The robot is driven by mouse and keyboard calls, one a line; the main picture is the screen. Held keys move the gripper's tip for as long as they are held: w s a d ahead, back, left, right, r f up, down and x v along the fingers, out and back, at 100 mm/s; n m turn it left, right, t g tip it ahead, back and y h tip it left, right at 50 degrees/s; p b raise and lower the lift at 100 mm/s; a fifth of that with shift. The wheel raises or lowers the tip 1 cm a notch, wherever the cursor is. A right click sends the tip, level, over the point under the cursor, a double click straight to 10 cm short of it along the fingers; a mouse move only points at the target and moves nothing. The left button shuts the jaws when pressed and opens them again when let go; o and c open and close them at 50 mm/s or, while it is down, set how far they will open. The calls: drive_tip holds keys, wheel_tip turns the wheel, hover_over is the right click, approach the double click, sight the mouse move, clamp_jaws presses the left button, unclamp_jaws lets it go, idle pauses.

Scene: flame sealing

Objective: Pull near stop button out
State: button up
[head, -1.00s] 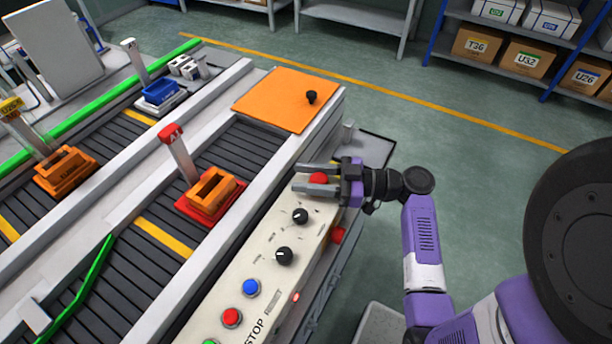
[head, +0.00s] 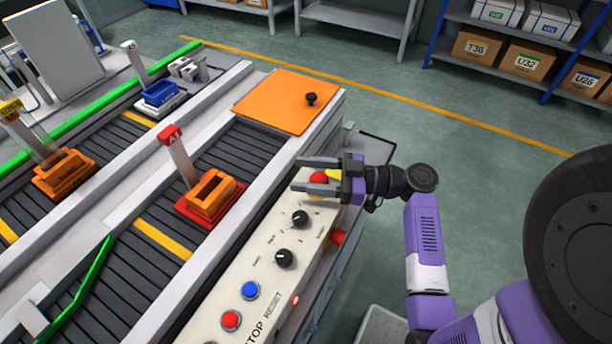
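A red mushroom button (head: 319,178) with some yellow beside it sits at the far end of the cream control panel (head: 268,283). My gripper (head: 297,174) reaches in from the right. Its two fingers are open, one on the far side and one on the near side of this button, with the tips past it to the left. I cannot tell whether the fingers touch it. A flat red button (head: 231,320) sits beside the printed word STOP at the panel's near end. Another red button (head: 338,237) is on the panel's right side face.
Two black knobs (head: 300,219) and a blue button (head: 250,290) are on the panel. A red tray with an orange holder (head: 210,192) stands on the conveyor to the left. An orange plate (head: 287,100) lies beyond the panel.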

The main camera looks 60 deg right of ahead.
drive_tip(key=shift+f, duration=0.15)
drive_tip(key=shift+s, duration=0.1)
drive_tip(key=shift+s+d, duration=0.2)
drive_tip(key=shift+s, duration=0.15)
drive_tip(key=b+v, duration=0.1)
drive_tip(key=v, duration=0.6)
drive_tip(key=shift+w, duration=0.1)
